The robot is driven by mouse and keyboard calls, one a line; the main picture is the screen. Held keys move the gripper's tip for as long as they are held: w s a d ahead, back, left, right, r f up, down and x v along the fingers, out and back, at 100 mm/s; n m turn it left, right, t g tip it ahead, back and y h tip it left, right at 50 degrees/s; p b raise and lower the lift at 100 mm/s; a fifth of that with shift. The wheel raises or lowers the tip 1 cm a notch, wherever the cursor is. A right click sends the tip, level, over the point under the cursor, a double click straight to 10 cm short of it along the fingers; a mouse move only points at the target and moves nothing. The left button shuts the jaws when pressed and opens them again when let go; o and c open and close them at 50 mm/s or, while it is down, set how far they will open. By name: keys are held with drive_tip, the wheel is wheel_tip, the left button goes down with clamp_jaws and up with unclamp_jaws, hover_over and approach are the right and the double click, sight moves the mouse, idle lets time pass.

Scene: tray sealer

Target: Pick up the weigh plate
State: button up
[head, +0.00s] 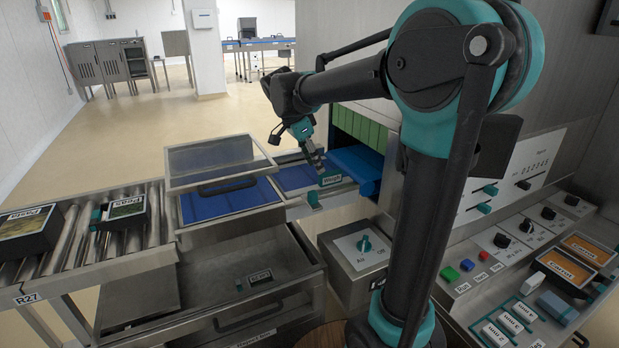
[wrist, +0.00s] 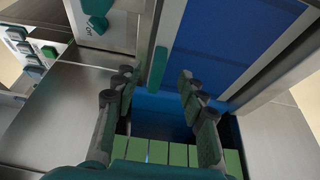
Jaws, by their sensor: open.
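A flat blue plate (head: 297,177) lies in a metal frame below and left of my gripper (head: 316,160) in the head view. A small label plate (head: 330,180) stands at its right end; its lettering is too small to read surely, so I cannot tell for certain which part is the weigh plate. A teal tab (head: 314,197) sits at the near edge. In the wrist view my gripper (wrist: 156,80) is open, its fingers apart with nothing held. A teal bar (wrist: 157,68) and blue surface (wrist: 225,45) show beyond the fingers.
A blue belt (head: 357,167) enters an opening with green strips (head: 360,127) at the right. A raised clear lid (head: 222,163) stands to the left, with a roller conveyor (head: 75,242) beyond. A metal box with a teal knob (head: 365,244) is in front. Control panels (head: 500,240) fill the right.

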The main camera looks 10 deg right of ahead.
sight(321, 177)
drive_tip(key=shift+x, duration=3.25)
drive_tip(key=shift+c, duration=0.4)
clamp_jaws()
